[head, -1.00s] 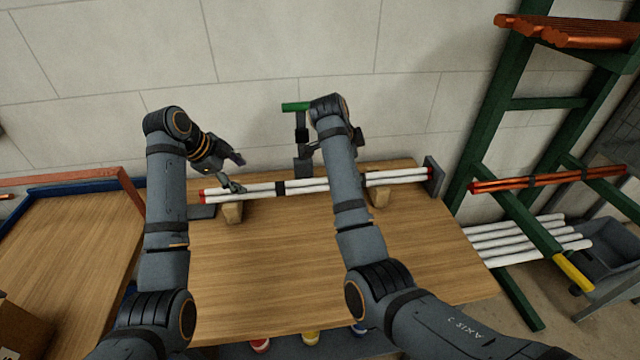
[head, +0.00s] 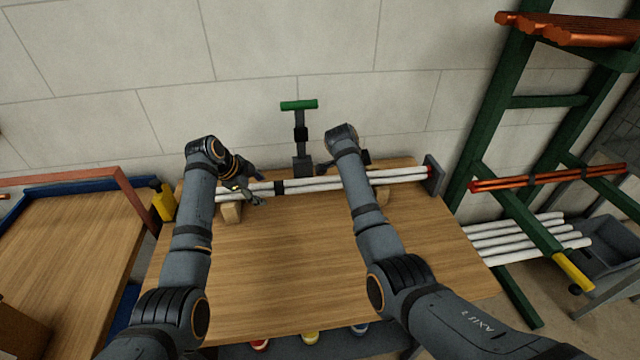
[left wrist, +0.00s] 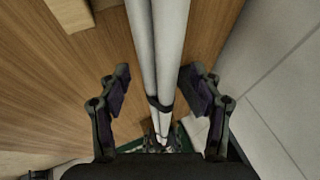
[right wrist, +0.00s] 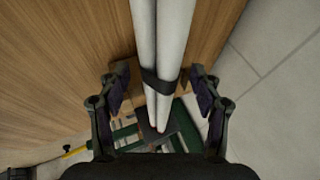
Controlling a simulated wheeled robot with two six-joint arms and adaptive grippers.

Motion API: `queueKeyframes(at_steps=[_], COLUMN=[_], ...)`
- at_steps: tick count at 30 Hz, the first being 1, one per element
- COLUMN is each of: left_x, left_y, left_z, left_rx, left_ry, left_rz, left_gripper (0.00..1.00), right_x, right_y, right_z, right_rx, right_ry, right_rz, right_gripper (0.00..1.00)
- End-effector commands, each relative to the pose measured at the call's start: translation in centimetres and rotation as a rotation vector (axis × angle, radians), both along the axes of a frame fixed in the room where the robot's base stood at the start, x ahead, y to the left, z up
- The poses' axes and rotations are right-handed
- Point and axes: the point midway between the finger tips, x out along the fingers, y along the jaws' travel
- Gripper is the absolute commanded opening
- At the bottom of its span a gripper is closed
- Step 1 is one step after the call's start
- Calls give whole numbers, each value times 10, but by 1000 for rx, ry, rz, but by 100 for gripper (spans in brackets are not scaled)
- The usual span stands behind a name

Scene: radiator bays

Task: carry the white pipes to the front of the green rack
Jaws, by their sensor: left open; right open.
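A bundle of white pipes (head: 312,184) with black straps and a red end lies across wooden blocks at the back of the workbench (head: 300,260). My left gripper (head: 252,190) is open over the bundle's left part. In the left wrist view the pipes (left wrist: 158,40) run between its spread fingers (left wrist: 155,85). My right gripper is mostly hidden behind its arm in the head view. In the right wrist view its fingers (right wrist: 158,80) are open, with the pipes (right wrist: 160,35) and a strap between them. The green rack (head: 493,110) stands right of the bench.
Orange pipes (head: 550,178) rest on the rack, and other white pipes (head: 525,238) lie low on it. A green-topped post (head: 299,135) stands behind the bundle. A dark upright plate (head: 434,176) stands at its right end. The bench's front is clear.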

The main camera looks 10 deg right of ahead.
Motion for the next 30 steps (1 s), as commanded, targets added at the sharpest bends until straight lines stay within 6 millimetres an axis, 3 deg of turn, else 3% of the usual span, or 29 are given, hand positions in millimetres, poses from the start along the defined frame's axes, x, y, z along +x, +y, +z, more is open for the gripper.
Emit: queueKeyframes(at_steps=[5,19,30], left_x=[0,0,0], left_y=[0,0,0], left_z=[0,0,5], left_rx=[0,0,-1], left_ry=[0,0,-1], left_rz=[0,0,0], left_gripper=[65,1,0], right_x=[0,0,0], right_y=[0,0,0], right_z=[0,0,5], right_rx=[0,0,0], right_ry=[0,0,-1], right_rz=[0,1,0], right_gripper=[65,1,0])
